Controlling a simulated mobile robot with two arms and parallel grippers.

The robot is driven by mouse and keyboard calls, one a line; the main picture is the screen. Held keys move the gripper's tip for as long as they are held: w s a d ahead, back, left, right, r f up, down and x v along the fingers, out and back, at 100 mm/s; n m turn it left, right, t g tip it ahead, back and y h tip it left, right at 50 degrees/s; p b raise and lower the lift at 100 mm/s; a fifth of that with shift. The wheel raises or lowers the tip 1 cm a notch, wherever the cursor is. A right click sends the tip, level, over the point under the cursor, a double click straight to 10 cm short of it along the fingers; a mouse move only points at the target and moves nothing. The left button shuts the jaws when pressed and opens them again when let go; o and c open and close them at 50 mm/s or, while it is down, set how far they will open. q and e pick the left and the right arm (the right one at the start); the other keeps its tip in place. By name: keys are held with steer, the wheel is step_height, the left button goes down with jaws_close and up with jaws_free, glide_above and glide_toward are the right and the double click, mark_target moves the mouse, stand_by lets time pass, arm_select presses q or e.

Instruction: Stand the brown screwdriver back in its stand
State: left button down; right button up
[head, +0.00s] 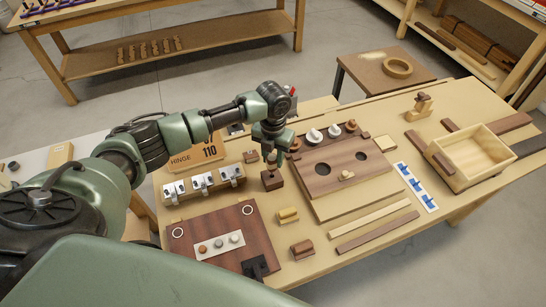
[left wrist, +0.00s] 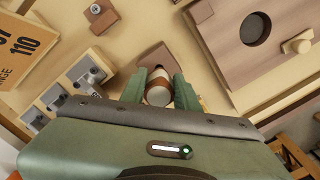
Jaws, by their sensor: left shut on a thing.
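My left gripper (head: 271,158) points down over the bench, just above a dark brown block (head: 271,181) that looks like the stand. In the left wrist view my left gripper (left wrist: 161,88) is shut on a round handle (left wrist: 158,94), pale with a brown band, taken to be the brown screwdriver. The brown stand (left wrist: 155,57) shows right behind the fingertips there. The shaft is hidden, so I cannot tell how deep it sits in the stand. My right gripper is in neither view.
A board with two round holes (head: 325,178) lies right of the stand, with several knobs (head: 313,136) behind it. A hinge block (head: 204,185) and a HINGE 110 sign (head: 195,152) are on the left. A dark panel (head: 190,236) lies in front. An open wooden box (head: 483,158) stands far right.

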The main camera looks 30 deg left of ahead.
arm_select(q)
steer(key=shift+f+b, duration=0.45)
steer(key=shift+f, duration=0.25)
stand_by(0.6)
steer(key=shift+f+b, duration=0.75)
steer(key=shift+f, duration=0.45)
stand_by(0.8)
steer(key=c, duration=0.6)
jaws_free()
steer(key=shift+r, duration=0.1)
steer(key=shift+r+p, duration=3.5)
steer(key=shift+r, duration=0.25)
steer(key=shift+f, duration=0.15)
